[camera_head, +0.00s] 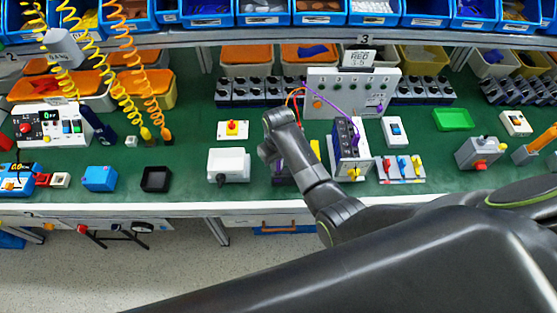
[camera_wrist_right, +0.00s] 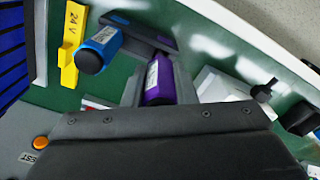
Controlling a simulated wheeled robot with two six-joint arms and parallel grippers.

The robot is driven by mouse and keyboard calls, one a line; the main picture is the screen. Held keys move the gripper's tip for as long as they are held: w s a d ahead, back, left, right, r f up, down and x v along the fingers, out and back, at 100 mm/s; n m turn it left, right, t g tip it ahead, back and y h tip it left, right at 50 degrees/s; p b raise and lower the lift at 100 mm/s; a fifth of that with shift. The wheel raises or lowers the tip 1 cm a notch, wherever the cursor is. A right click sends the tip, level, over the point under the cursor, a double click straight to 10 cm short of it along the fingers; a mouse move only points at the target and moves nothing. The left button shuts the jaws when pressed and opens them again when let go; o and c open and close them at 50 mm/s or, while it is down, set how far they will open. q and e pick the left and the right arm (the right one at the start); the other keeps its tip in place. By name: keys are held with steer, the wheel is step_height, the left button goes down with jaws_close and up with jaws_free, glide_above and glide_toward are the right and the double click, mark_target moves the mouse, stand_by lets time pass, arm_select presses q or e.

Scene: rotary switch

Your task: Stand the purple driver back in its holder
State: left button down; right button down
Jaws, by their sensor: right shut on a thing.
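The purple driver (camera_wrist_right: 160,82), with a white label, is between the two grey fingers of my right gripper (camera_wrist_right: 160,90), which is shut on it. In the head view a bit of purple (camera_head: 279,163) shows beside my right gripper (camera_head: 276,158); my wrist hides most of it. A dark holder bar (camera_wrist_right: 140,36) with a blue mark and a purple mark lies just beyond the driver. A blue driver (camera_wrist_right: 98,50) stands to its left. I cannot tell whether the purple driver's tip is inside the holder. My left gripper is not in view.
A yellow 24 V piece (camera_wrist_right: 70,45) stands left of the blue driver. A white box (camera_head: 229,164) is left of my right gripper. A black-faced module (camera_head: 346,140) and a grey panel (camera_head: 335,105) with a purple cable are to its right. Green bench shows between.

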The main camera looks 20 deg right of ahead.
steer(key=shift+f+b, duration=0.75)
steer(key=shift+f, duration=0.65)
steer(key=c, duration=1.1)
jaws_free()
step_height(320, 180, up, 11)
steer(key=shift+b, duration=0.6)
step_height(320, 180, up, 5)
steer(key=p, duration=0.3)
steer(key=shift+f, duration=0.1)
steer(key=shift+r+p, duration=0.8)
steer(key=shift+p, duration=0.2)
